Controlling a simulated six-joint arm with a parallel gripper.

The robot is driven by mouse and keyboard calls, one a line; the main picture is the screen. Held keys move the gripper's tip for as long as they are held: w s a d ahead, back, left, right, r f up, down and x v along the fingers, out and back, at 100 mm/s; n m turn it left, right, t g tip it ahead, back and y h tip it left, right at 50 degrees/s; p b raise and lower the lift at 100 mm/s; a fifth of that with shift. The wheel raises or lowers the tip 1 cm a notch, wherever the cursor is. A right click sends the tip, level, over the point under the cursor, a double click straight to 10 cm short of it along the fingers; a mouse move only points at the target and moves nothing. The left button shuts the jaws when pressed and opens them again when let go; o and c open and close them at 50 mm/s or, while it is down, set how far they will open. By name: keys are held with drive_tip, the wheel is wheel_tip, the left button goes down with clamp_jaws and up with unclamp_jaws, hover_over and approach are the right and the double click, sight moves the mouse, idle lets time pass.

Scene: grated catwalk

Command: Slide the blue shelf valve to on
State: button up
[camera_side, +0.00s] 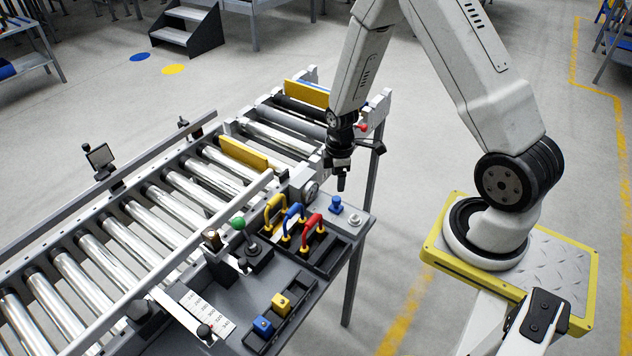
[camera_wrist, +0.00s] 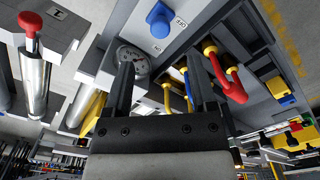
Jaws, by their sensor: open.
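A blue knob (camera_side: 336,204) stands on the grey shelf (camera_side: 357,232) near its far right corner; in the wrist view the blue knob (camera_wrist: 159,20) has small labels beside it. A blue block (camera_side: 263,325) sits in a dark slotted rack at the near end. A blue handle (camera_side: 292,217) stands between the yellow and red ones. I cannot tell for sure which blue part is the valve. My gripper (camera_side: 341,184) is above the shelf's far edge, close to the blue knob and apart from it. In the wrist view my gripper (camera_wrist: 160,62) is open and empty.
A yellow handle (camera_side: 273,210), a red handle (camera_side: 311,230), a round gauge (camera_side: 311,192) and a green-topped lever (camera_side: 238,224) crowd the shelf. A yellow block (camera_side: 281,304) is near the blue one. The roller conveyor (camera_side: 130,235) runs along the left.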

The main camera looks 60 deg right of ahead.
sight(337, 198)
drive_tip(key=shift+f, duration=0.1)
drive_tip(key=shift+f, duration=3.8)
clamp_jaws()
drive_tip(key=shift+w, duration=1.8)
unclamp_jaws()
drive_tip(key=shift+w, duration=0.1)
